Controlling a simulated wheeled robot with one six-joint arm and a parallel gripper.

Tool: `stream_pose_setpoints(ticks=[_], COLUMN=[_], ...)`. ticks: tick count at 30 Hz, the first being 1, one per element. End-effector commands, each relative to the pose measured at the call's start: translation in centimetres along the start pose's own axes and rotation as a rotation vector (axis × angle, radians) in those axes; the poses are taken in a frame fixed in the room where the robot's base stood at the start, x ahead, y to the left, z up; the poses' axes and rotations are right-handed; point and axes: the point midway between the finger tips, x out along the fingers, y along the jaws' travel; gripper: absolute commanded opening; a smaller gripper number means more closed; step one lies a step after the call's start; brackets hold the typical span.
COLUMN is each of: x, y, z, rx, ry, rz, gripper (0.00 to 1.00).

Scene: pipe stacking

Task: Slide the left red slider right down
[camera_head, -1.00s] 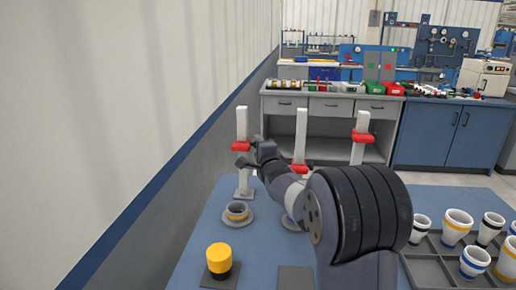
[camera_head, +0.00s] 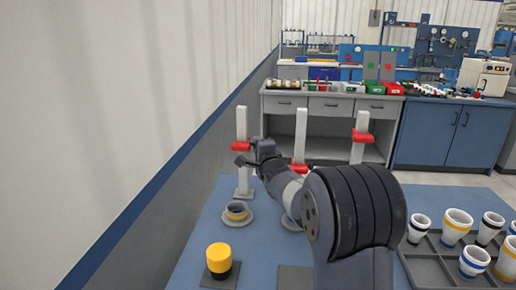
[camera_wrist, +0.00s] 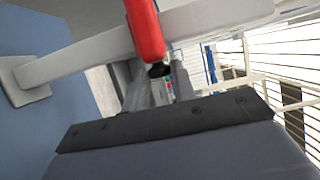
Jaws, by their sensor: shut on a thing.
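The left red slider (camera_head: 241,146) sits partway up the left white post (camera_head: 242,122), well above the post's grey base plate (camera_head: 243,194). My gripper (camera_head: 243,160) is at the slider, reaching in from the right. In the wrist view the red slider (camera_wrist: 146,30) crosses the post (camera_wrist: 215,18), which appears slanted. My gripper's fingers (camera_wrist: 158,76) are shut on the slider's near end, where a small dark part shows. The exact contact is partly hidden.
A middle post has a lower red slider (camera_head: 300,167), partly behind my arm. A right post has a higher red slider (camera_head: 361,137). A tray (camera_head: 428,270) with several cups is at right. A wall runs along the left.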

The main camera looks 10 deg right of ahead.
Motion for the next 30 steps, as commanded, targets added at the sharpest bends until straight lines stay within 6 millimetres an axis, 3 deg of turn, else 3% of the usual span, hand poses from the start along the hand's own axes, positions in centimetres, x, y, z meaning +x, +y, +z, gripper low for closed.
stream_pose_setpoints(ticks=[10,21,30], x=[0.0,0.0,-0.1], y=[0.5,7.3,8.3], z=[0.0,0.0,0.0], rx=[0.0,0.001,0.0], ry=[0.0,0.0,0.001], rz=[0.001,0.01,0.014], gripper=[0.0,0.0,0.0])
